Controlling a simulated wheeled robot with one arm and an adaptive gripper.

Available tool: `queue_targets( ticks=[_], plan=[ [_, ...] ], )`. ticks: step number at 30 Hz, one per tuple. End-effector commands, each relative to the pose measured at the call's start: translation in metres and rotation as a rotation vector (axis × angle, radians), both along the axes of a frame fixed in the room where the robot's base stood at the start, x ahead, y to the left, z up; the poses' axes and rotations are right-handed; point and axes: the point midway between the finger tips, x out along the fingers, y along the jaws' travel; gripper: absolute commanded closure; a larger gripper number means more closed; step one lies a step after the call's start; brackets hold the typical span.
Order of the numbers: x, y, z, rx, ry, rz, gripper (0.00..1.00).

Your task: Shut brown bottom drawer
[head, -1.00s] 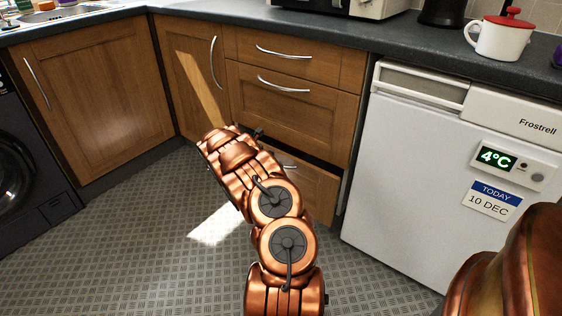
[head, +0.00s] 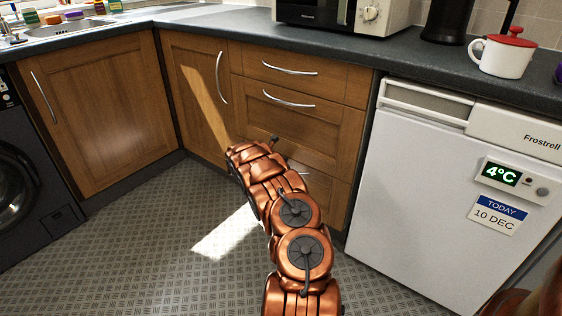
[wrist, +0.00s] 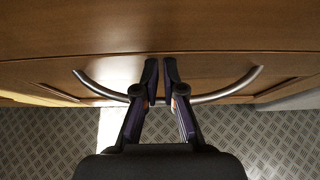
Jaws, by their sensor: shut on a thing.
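The brown bottom drawer (head: 328,200) is the lowest wooden front in the stack beside the fridge, partly hidden behind my arm. Its front looks flush with the drawers above, with no open gap visible. In the wrist view its wooden front (wrist: 215,68) fills the upper part, with a curved metal handle (wrist: 232,91) across it. My gripper (wrist: 161,78) is at the middle of this handle, its two dark fingers close together and shut on it. In the head view the fingertips are hidden by my copper arm.
Two closed drawers, the middle one (head: 300,128) and the top one (head: 300,72), are above. A white fridge (head: 420,190) stands close on the right. A corner cupboard (head: 190,100) is on the left. The patterned floor (head: 150,250) is clear.

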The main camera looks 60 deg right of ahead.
Motion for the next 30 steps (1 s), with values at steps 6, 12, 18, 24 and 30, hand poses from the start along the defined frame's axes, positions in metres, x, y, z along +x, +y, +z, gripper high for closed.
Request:
queue_targets(
  ticks=[6, 12, 18, 24, 30],
  plan=[
    [-0.009, -0.007, 0.01, -0.012, -0.005, -0.016, 1.0],
    [-0.005, 0.013, 0.019, -0.012, -0.001, -0.009, 1.0],
    [0.002, 0.04, 0.031, -0.011, -0.002, 0.001, 1.0],
    [0.003, 0.065, 0.043, -0.008, 0.0, 0.003, 1.0],
    [0.003, 0.083, 0.051, -0.005, 0.001, 0.004, 1.0]
  ],
)
